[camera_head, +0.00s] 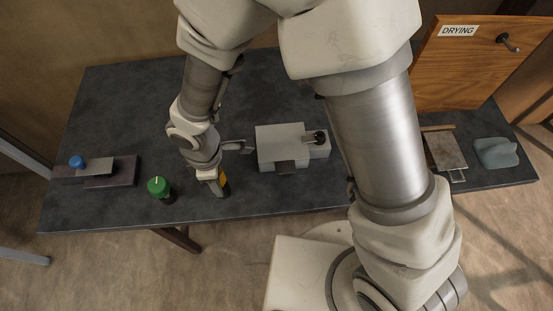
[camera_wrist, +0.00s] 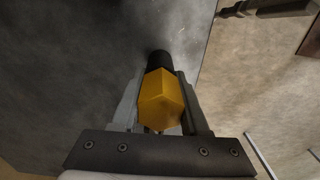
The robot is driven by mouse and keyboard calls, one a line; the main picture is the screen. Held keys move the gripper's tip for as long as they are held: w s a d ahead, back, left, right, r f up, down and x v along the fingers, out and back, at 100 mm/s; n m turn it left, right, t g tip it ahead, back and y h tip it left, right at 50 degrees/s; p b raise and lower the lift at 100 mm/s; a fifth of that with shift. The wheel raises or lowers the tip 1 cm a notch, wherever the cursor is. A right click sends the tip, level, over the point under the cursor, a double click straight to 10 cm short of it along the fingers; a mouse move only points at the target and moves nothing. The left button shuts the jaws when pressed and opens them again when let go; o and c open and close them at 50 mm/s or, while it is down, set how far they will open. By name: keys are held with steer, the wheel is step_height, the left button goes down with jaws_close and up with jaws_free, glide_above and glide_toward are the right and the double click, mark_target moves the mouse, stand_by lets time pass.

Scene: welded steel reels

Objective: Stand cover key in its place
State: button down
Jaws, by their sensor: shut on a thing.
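My gripper (camera_head: 220,187) is low over the front edge area of the dark table, left of the middle. It is shut on a piece with a yellow hexagonal head and a black round shank, which I take to be the cover key (camera_wrist: 161,100). In the wrist view the yellow head sits between the two fingers (camera_wrist: 158,112) and the black end points away over the grey tabletop. Whether the black end touches the table cannot be told. I cannot tell which spot is the key's place.
A green-topped dark cylinder (camera_head: 158,187) stands left of my gripper. A blue knob (camera_head: 77,161) tops dark plates at far left. A pale grey block device (camera_head: 280,140) with a black knob stands to the right. A wooden DRYING panel (camera_head: 470,65) and a blue-grey object (camera_head: 495,152) are at far right.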

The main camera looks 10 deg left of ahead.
steer(key=shift+f, duration=0.25)
jaws_free()
stand_by(0.5)
